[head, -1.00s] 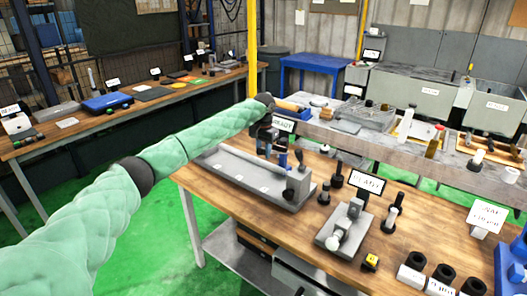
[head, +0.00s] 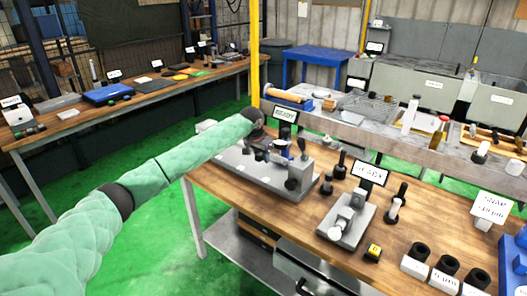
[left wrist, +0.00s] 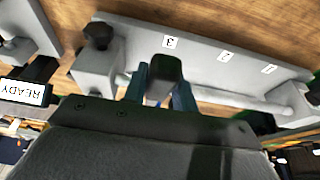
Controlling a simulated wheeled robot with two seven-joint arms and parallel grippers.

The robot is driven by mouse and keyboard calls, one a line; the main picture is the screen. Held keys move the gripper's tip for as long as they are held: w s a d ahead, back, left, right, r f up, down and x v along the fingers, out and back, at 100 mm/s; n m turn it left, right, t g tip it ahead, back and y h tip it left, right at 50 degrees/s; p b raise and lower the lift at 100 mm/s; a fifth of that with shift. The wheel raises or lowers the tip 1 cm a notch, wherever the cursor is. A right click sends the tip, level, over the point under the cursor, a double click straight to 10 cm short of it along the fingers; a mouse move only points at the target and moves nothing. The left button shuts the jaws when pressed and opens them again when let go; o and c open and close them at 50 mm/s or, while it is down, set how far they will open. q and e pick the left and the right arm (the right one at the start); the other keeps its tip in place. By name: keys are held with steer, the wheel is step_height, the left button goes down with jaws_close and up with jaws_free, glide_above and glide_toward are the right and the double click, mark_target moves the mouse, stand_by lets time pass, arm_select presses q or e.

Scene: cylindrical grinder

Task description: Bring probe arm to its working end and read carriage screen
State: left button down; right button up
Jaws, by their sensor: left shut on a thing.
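A long grey bench fixture (head: 232,172) stands on the wooden table in the head view, with a small carriage screen (head: 284,114) above it reading READY. My left gripper (head: 272,150) is at the fixture, partly hidden by my forearm. In the left wrist view its blue fingers (left wrist: 160,88) are shut on a dark block, which looks like the probe arm (left wrist: 165,68). The block stands beside the plate marked 3 (left wrist: 170,41). Plates 2 and 1 lie further right. My right gripper is not in view.
A second grey fixture (head: 345,222) with its own READY screen (head: 371,171) stands to the right, with black-handled pieces (head: 341,166) near it. Black rings on white blocks (head: 446,267) stand at the front right. A side bench (head: 150,92) is at the left.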

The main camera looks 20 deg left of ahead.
arm_select(q)
steer(key=shift+s+f+t+h+b, duration=0.2)
steer(key=shift+f+t+b, duration=0.3)
steer(key=shift+f, duration=0.55)
steer(key=shift+s+f+t+h+b, duration=0.15)
steer(key=shift+f+t+b, duration=0.3)
steer(key=shift+f, duration=0.6)
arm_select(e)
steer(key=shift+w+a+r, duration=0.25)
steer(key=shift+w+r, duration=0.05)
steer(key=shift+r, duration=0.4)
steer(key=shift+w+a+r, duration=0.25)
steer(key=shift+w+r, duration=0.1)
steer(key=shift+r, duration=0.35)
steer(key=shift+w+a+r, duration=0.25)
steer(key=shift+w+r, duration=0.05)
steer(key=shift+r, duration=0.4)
arm_select(q)
steer(key=shift+w, duration=0.1)
steer(key=c, duration=1.1)
jaws_free()
steer(key=shift+a+f, duration=0.1)
steer(key=shift+r, duration=0.2)
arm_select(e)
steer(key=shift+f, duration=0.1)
